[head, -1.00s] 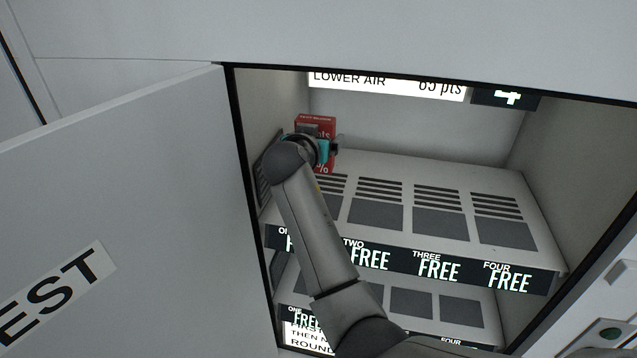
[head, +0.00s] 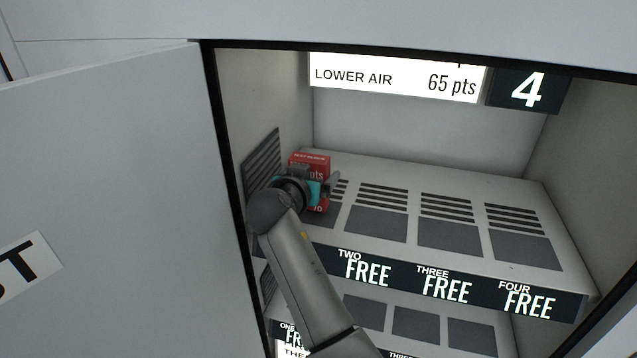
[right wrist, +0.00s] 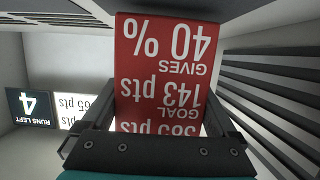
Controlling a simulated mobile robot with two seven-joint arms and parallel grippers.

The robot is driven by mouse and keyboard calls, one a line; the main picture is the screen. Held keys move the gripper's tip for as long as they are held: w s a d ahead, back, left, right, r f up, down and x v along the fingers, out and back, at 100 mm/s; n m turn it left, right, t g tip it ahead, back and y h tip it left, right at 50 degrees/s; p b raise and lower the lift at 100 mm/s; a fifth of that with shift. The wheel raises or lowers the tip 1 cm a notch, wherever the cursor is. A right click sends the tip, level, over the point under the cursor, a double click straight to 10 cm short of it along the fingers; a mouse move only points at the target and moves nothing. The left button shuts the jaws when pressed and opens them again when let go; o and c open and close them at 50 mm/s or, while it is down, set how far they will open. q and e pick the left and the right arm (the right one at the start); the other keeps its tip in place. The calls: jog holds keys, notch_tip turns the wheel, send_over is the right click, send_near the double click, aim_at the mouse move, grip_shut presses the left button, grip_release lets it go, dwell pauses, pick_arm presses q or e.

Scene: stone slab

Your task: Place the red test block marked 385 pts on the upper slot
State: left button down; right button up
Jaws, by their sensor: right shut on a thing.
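The red test block (head: 309,160) is at the left end of the upper shelf (head: 512,268), over or on the first slot. My right gripper (head: 321,187) is shut on it. In the right wrist view the block (right wrist: 165,65) stands between the two fingers, with upside-down white text reading 40%, gives, 143 pts, goal, and a partly cut points figure. Part of the first slot's dark pad shows beside and below the gripper. My arm hides the slot's front label. I cannot tell whether the block touches the shelf. My left gripper is not in view.
The slots labelled two (head: 367,268), three (head: 445,285) and four (head: 528,300) read FREE and are empty. A lower shelf (head: 420,325) lies beneath. A vented panel (head: 263,165) on the left wall is close to the gripper. An open door (head: 110,180) stands at left.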

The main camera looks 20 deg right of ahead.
jog(key=shift+w+d+f, duration=0.1)
jog(key=shift+f, duration=0.3)
jog(key=shift+d, duration=0.1)
jog(key=shift+a+r, duration=0.15)
jog(key=shift+a, duration=0.05)
jog(key=shift+f+b, duration=0.3)
jog(key=shift+b, duration=0.05)
jog(key=o, duration=1.6)
jog(key=shift+c, duration=0.2)
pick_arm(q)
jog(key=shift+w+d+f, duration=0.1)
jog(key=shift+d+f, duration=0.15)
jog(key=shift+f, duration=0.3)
